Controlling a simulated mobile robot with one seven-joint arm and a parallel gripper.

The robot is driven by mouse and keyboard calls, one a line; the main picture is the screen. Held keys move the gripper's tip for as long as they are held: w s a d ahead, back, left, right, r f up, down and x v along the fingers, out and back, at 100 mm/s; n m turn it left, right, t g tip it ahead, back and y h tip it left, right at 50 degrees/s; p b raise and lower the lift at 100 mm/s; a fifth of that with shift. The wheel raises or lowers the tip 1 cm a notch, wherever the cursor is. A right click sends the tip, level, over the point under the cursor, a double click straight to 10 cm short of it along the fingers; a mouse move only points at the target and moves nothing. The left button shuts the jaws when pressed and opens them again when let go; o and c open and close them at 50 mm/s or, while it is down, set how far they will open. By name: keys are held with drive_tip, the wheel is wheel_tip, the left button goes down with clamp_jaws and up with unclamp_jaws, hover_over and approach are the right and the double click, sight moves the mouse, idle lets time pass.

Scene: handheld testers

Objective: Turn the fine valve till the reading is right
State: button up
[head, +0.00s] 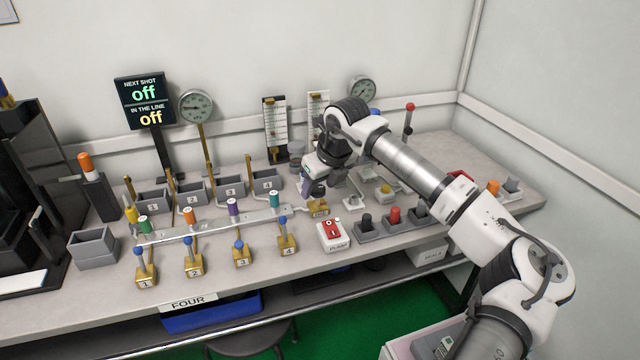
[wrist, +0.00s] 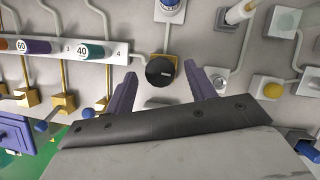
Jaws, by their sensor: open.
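A round black knob (wrist: 160,70) with a pale mark on its edge sits on a brass block (head: 319,209). I take it for the fine valve, though no label on it is readable. My gripper (wrist: 163,85) is open, its two purple fingers on either side of the knob in the wrist view; whether they touch it I cannot tell. In the head view my gripper (head: 316,190) is right over the block and hides the knob. A gauge (head: 195,107) and a second gauge (head: 363,90) stand at the back; their readings are too small to tell. The display (head: 143,101) reads off twice.
A white rail (head: 215,226) with coloured cylinders and several blue-knobbed brass valves lie to the left. A red PUMP switch (head: 332,231) stands just in front. Dark and red knobs on grey blocks (head: 395,217) are to the right. Two tall scales (head: 275,130) stand behind.

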drive_tip(key=shift+r, duration=0.1)
drive_tip(key=v, duration=1.3)
drive_tip(key=shift+s+r+b, duration=0.15)
drive_tip(key=shift+r+b, duration=0.15)
drive_tip(key=shift+b, duration=0.05)
drive_tip(key=shift+d, duration=0.1)
